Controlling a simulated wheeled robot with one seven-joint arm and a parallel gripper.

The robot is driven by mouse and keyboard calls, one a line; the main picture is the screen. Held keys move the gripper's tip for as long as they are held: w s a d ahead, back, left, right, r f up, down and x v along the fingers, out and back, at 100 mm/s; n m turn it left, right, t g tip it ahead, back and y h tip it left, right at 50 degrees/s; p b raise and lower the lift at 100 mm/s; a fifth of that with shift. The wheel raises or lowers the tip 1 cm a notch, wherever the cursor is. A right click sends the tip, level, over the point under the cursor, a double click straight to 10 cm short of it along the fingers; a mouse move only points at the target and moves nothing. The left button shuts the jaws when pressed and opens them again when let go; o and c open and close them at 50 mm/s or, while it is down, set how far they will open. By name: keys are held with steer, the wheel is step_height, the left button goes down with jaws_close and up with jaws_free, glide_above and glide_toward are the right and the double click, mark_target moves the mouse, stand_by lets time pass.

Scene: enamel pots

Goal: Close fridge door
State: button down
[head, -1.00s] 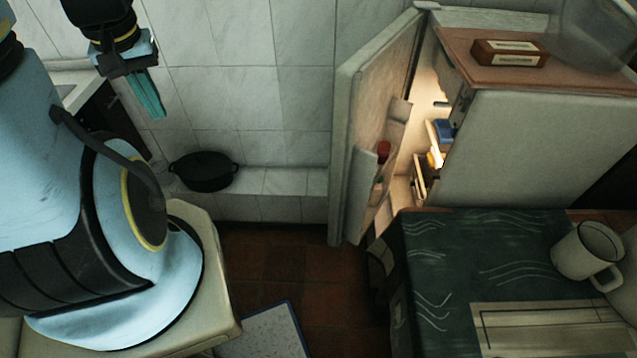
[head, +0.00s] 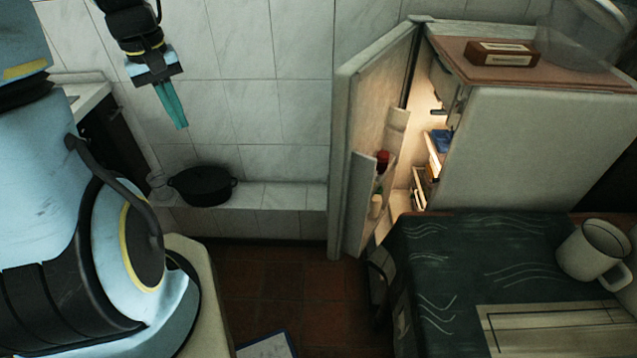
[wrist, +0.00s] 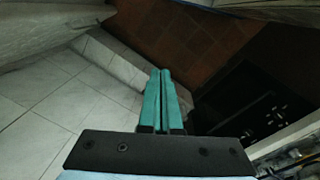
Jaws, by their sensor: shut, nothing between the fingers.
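The fridge (head: 540,150) stands at the right in the head view. Its door (head: 345,150) is ajar, swung out to the left, with the lit inside showing through the gap. Bottles sit in the door's shelf. My gripper (head: 176,112) is at the upper left in the head view, pointing down in front of the tiled wall. It is well to the left of the door and does not touch it. In the wrist view my gripper's teal fingers (wrist: 162,85) are together with nothing between them.
A black pot (head: 203,185) sits on a low tiled ledge (head: 275,192) below my gripper. A table with a dark green cloth (head: 440,265) and a white mug (head: 592,250) stands in front of the fridge. A small box (head: 502,54) lies on the fridge top. Tiled floor (head: 270,290) is open between.

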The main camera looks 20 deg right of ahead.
steer(key=w+d+f+n+g+h+b, duration=0.25)
steer(key=w+d+f+b, duration=0.25)
steer(key=d+f+b, duration=0.4)
steer(key=w+d+f+n+g+h+b, duration=0.1)
steer(key=w+d+f+n+g+b, duration=0.2)
steer(key=w+d+f, duration=0.6)
steer(key=w+d+f+n+g+h+b, duration=0.1)
steer(key=w+d+f+n+h+b, duration=0.1)
steer(key=d+f+b, duration=0.75)
steer(key=s+a+p+x, duration=0.1)
steer(key=p+x, duration=0.3)
steer(key=x, duration=0.8)
steer(key=shift+s+f+p, duration=0.25)
steer(key=shift+s+p, duration=0.15)
steer(key=shift+s, duration=0.15)
steer(key=shift+n, duration=0.25)
steer(key=shift+s, duration=0.1)
